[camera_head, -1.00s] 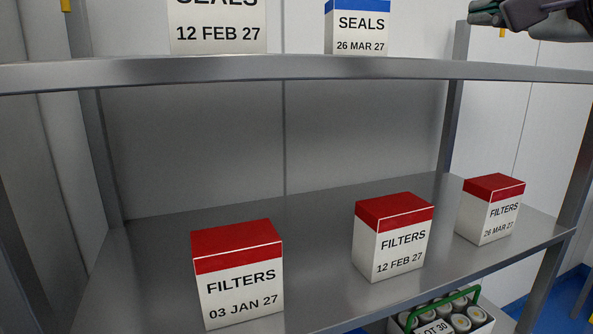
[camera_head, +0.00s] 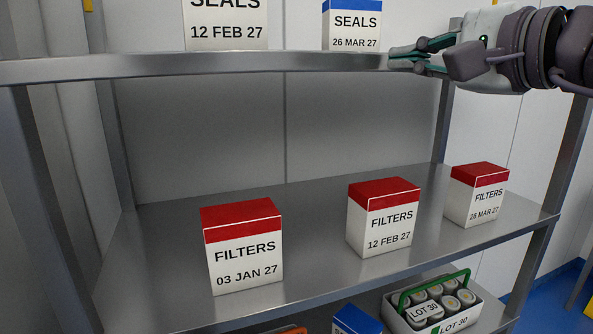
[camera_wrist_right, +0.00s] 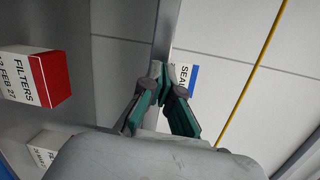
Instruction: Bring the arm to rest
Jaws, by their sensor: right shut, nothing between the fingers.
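My right gripper (camera_head: 400,58) is in the upper right of the head view, in front of the upper shelf's edge at its right end. Its fingers are shut with nothing between them. In the right wrist view its green-padded fingers (camera_wrist_right: 160,72) come together at the tips, in front of a pale wall and part of the shelf frame. No tub or box is in its grasp. My left gripper is in neither view.
The upper shelf (camera_head: 200,68) bears two SEALS boxes. The shelf below (camera_head: 310,240) bears FILTERS boxes dated 03 JAN 27 (camera_head: 243,260), 12 FEB 27 (camera_head: 384,230) and 26 MAR 27 (camera_head: 477,205). A LOT 30 carrier (camera_head: 455,322) with a green handle stands lower.

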